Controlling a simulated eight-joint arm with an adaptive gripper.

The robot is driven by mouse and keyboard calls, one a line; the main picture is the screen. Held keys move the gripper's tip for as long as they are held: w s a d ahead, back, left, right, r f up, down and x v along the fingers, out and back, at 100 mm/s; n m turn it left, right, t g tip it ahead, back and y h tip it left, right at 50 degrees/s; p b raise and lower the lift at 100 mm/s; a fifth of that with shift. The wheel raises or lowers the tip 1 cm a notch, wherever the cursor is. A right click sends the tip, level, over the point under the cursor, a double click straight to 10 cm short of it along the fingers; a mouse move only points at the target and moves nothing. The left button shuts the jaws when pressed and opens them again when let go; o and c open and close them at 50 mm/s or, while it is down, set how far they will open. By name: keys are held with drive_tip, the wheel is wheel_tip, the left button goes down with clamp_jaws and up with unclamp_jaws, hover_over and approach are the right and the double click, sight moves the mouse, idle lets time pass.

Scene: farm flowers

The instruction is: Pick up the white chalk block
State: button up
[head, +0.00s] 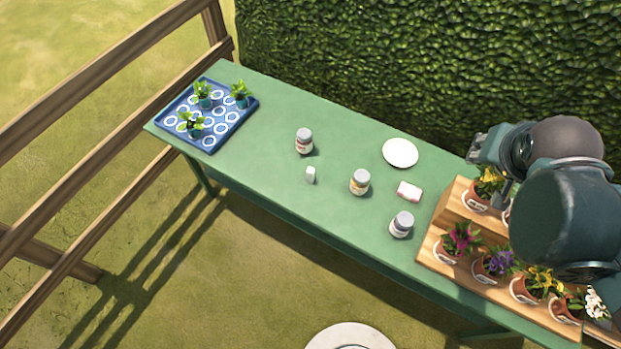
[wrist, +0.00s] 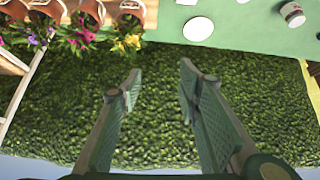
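A small white block (head: 311,174), which looks like the chalk block, stands on the green table between two jars in the head view. A second white block with pinkish edges (head: 409,191) lies further right, below the white plate. I cannot read any marking on either one. My gripper (wrist: 160,75) is open and empty in the wrist view, with its fingers over the hedge side. In the head view my arm is at the right, above the flower stand and well away from the small block.
Three jars (head: 304,141) (head: 360,182) (head: 401,224) stand around the blocks. A white plate (head: 400,153) lies near the hedge (head: 420,60). A blue seedling tray (head: 209,141) is at the left end, a wooden stand (head: 452,208) with potted flowers at the right. The table's left middle is clear.

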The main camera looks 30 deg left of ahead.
drive_tip(key=w+a+f+b, duration=0.3)
drive_tip(key=w+a+f, duration=0.15)
drive_tip(key=a, duration=0.45)
drive_tip(key=n+t+y+b, duration=0.2)
drive_tip(key=t+y+b, duration=0.1)
drive_tip(key=b, duration=1)
hover_over(309, 173)
drive_tip(key=a, duration=0.2)
wheel_tip(309, 173, down, 28)
drive_tip(key=s+d+f+m+t+h+b, duration=0.1)
drive_tip(key=s+d+f+t+b, duration=0.2)
drive_tip(key=s+f+b, duration=0.3)
wheel_tip(309, 173, down, 2)
drive_tip(key=shift+x, duration=1.2)
